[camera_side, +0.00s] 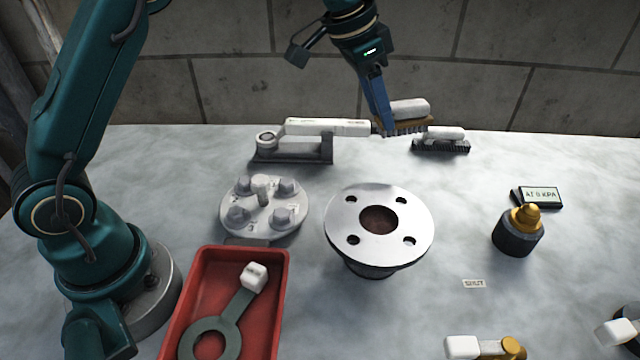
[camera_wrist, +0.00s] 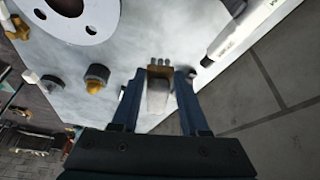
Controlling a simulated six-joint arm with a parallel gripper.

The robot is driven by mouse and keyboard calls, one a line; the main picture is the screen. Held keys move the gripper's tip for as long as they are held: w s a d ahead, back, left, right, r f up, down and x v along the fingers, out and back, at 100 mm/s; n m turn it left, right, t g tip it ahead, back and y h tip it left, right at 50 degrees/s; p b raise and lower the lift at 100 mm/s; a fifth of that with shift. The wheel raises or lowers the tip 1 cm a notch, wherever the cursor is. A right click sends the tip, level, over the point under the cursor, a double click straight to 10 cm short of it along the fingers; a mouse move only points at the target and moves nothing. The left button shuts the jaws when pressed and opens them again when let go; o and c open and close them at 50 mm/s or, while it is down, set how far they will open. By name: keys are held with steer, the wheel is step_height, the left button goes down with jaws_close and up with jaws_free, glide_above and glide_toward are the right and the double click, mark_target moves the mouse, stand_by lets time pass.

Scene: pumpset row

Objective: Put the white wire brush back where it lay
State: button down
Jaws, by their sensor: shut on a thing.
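The wire brush (camera_side: 408,109), with a white top, a tan body and dark bristles below, is held in the air over the back of the table. My gripper (camera_side: 388,124) is shut on it; one blue finger shows in front of it in the side view. In the wrist view, the brush (camera_wrist: 158,92) sits between both fingers, with its tan end and grey bristle tufts pointing away. A second white-topped piece with a dark ridged base (camera_side: 441,141) rests on the table just below and right of the held brush. Any gap between them is hard to judge.
A white-handled wrench (camera_side: 325,127) lies on a dark stand, close left of the brush. In front are a bolted grey flange (camera_side: 264,205), a shiny holed flange (camera_side: 379,222) and a red tray (camera_side: 282,275). A brass-topped fitting (camera_side: 518,232) and a small display (camera_side: 539,196) stand right. The back-right tabletop is clear.

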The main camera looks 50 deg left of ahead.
steer(key=shift+n, duration=0.4)
steer(key=w+d+f, duration=0.1)
steer(key=d+f, duration=0.1)
steer(key=w+d+f, duration=0.1)
steer(key=d+f, duration=0.2)
steer(key=w+d+f, duration=0.1)
steer(key=d+f, duration=0.2)
steer(key=shift+f, duration=2.2)
steer(key=shift+f, duration=0.2)
steer(key=shift+c, duration=2.1)
jaws_free()
steer(key=shift+r, duration=0.1)
